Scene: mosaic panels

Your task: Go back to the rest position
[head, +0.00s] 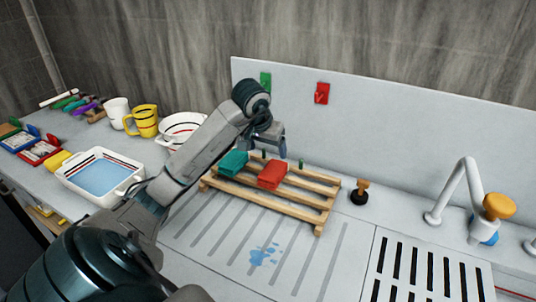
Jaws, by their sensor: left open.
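My left arm reaches in from the lower left across the counter. My left gripper (278,147) is open and points down above the back of a wooden slatted rack (312,212). A teal block (233,163) and a red block (272,175) sit on the rack, in front of and below the gripper. The gripper looks empty and apart from both. My right gripper is not in view.
A white basin (132,192) with blue water, a yellow mug (144,121), a white mug (117,111) and white bowls (183,126) stand left. A wooden-handled stamp (360,191), a faucet (462,190) and a drain grate (425,275) are right. Water lies on the grooved counter.

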